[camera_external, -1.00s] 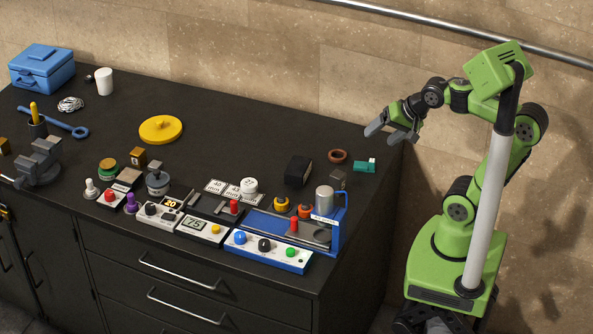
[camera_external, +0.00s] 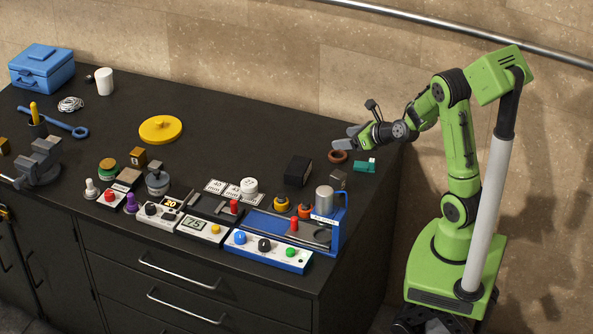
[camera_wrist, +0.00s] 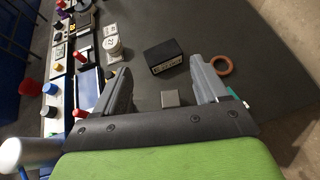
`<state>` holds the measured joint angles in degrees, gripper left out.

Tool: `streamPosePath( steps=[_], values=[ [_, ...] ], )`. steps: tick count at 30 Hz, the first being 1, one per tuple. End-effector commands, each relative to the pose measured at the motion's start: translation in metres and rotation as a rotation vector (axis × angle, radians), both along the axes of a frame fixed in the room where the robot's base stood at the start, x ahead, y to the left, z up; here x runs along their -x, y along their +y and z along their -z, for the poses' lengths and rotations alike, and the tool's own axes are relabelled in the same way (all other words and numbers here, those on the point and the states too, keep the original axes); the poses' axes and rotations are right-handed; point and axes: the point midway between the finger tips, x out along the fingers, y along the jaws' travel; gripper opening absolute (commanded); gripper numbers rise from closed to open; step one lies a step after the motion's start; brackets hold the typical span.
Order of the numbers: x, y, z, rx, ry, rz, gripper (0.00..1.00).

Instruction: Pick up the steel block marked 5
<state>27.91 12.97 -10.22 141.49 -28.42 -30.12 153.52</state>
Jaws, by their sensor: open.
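A small grey steel block (camera_external: 339,180) sits on the dark bench top near its right end, behind the blue press. In the wrist view the same block (camera_wrist: 170,98) lies below and between my two fingers; no number is readable on it. My gripper (camera_external: 346,139) is open and empty, held above the right end of the bench. Its fingers (camera_wrist: 160,68) are spread wide in the wrist view and do not touch the block.
A black box (camera_external: 298,171) stands left of the block. A brown ring (camera_external: 337,156) and a teal part (camera_external: 365,166) lie close behind and to its right. The blue press (camera_external: 335,239) with a steel cylinder (camera_external: 324,199) stands in front. The middle back of the bench is clear.

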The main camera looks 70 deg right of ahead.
Motion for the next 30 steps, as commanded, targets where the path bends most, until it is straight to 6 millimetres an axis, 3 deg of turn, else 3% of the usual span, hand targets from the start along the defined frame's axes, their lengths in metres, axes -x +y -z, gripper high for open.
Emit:
streamPosePath(
  steps=[1, 6, 10, 17, 24, 30],
  values=[
    [0.002, -0.001, 0.025, -0.011, 0.013, 0.007, 0.73],
    [0.002, -0.002, 0.093, -0.018, 0.009, 0.011, 0.73],
    [0.002, -0.001, 0.129, -0.017, 0.001, 0.011, 0.73],
    [-0.003, -0.001, 0.148, 0.001, -0.004, 0.002, 0.73],
    [-0.033, -0.005, 0.162, 0.005, -0.005, -0.005, 0.73],
    [-0.044, -0.009, 0.171, 0.004, -0.004, -0.001, 0.73]
  ],
)
